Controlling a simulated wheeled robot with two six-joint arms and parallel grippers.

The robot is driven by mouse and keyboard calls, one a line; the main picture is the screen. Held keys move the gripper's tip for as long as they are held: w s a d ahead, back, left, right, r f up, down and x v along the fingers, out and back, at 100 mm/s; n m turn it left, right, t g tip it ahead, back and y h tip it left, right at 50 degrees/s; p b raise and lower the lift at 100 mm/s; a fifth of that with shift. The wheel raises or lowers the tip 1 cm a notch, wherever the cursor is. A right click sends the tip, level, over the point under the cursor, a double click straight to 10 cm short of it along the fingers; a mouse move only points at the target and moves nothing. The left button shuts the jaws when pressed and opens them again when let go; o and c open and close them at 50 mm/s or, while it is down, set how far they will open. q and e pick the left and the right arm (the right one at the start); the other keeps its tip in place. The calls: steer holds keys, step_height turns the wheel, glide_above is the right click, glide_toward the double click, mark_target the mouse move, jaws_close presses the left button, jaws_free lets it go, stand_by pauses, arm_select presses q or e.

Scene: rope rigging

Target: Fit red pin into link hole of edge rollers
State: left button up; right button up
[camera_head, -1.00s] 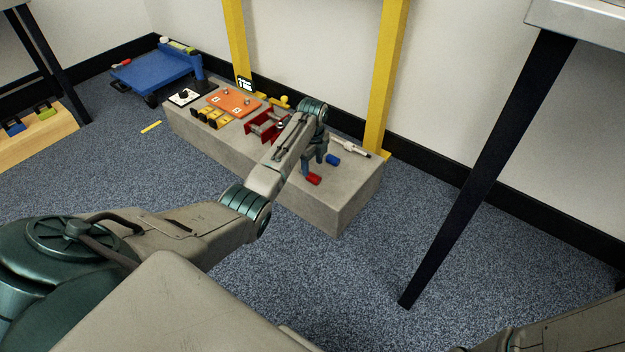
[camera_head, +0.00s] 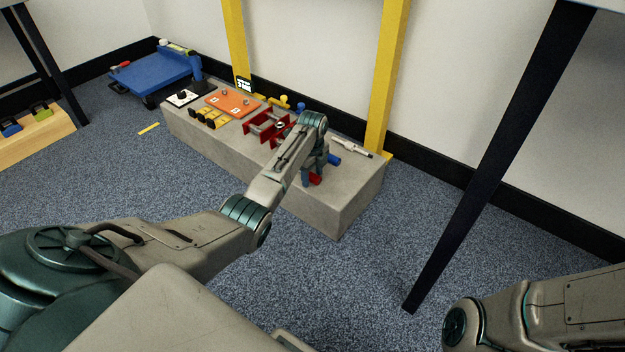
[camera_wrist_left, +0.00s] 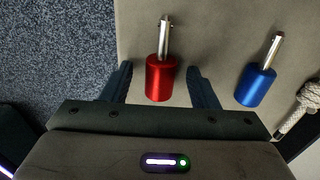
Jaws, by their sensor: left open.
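The red pin (camera_wrist_left: 161,76), a red cylinder with a silver shaft, lies on the grey concrete block. In the head view its red end (camera_head: 315,179) shows beside my left gripper (camera_head: 313,176). In the left wrist view the open fingers of my left gripper (camera_wrist_left: 162,82) stand on either side of the red handle, with a gap on both sides. The edge rollers, a red-framed piece (camera_head: 268,126), sit on the block to the left of the gripper; their link hole cannot be made out. My right gripper is out of view.
A blue pin (camera_wrist_left: 257,84) lies to the right of the red pin; a rope end (camera_wrist_left: 299,108) is beyond it. An orange plate (camera_head: 233,102) and several yellow-black pieces (camera_head: 209,117) are further left on the block. Yellow posts (camera_head: 386,80) rise behind it.

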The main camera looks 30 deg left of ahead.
arm_select(q)
jaws_close()
steer(key=c, duration=1.1)
jaws_free()
steer(key=shift+c, duration=0.2)
steer(key=shift+o, duration=0.4)
steer(key=shift+r, duration=0.15)
